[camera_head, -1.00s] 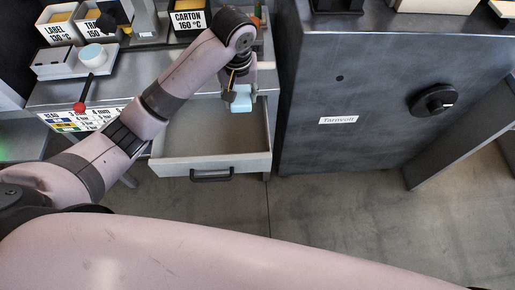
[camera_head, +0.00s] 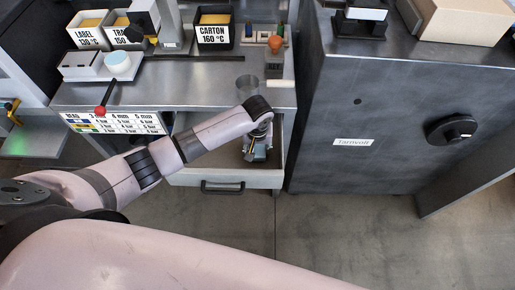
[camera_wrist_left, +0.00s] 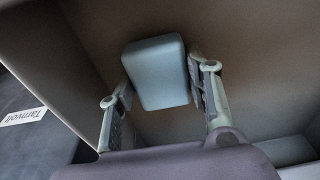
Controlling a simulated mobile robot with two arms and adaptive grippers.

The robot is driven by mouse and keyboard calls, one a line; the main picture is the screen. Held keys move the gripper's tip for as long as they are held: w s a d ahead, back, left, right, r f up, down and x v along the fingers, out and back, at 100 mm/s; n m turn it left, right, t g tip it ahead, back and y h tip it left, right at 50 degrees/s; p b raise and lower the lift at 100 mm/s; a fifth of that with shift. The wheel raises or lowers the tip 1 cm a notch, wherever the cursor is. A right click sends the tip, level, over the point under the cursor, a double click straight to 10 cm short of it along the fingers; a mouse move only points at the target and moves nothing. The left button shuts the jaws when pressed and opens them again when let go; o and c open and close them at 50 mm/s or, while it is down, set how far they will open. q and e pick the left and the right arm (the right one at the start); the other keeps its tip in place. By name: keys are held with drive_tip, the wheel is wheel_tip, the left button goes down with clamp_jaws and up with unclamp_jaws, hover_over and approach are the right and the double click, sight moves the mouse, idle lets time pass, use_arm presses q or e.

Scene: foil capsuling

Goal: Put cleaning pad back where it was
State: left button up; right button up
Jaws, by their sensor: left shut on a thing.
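The cleaning pad is a light blue rounded block (camera_wrist_left: 157,72), seen between the fingers of my left gripper (camera_wrist_left: 161,88) in the left wrist view. My left gripper is shut on it. In the head view my left gripper (camera_head: 256,155) reaches down into the open drawer (camera_head: 222,180), behind its front panel. Only a small part of the pad shows there beside the fingers. The wrist view shows the pad over the brown drawer floor (camera_wrist_left: 95,25); I cannot tell whether it touches. My right gripper is not in view.
A dark cabinet (camera_head: 370,115) with a black knob stands close on the right. Drawer floor is bare around the gripper.

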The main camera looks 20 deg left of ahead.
sight(257, 152)
use_arm(q)
drive_tip(key=shift+f, duration=0.4)
drive_tip(key=shift+f, duration=0.1)
drive_tip(key=o, duration=1.1)
wheel_tip(257, 152, up, 12)
drive_tip(key=s, duration=0.1)
drive_tip(key=shift+s+d, duration=0.15)
drive_tip(key=shift+d, duration=0.05)
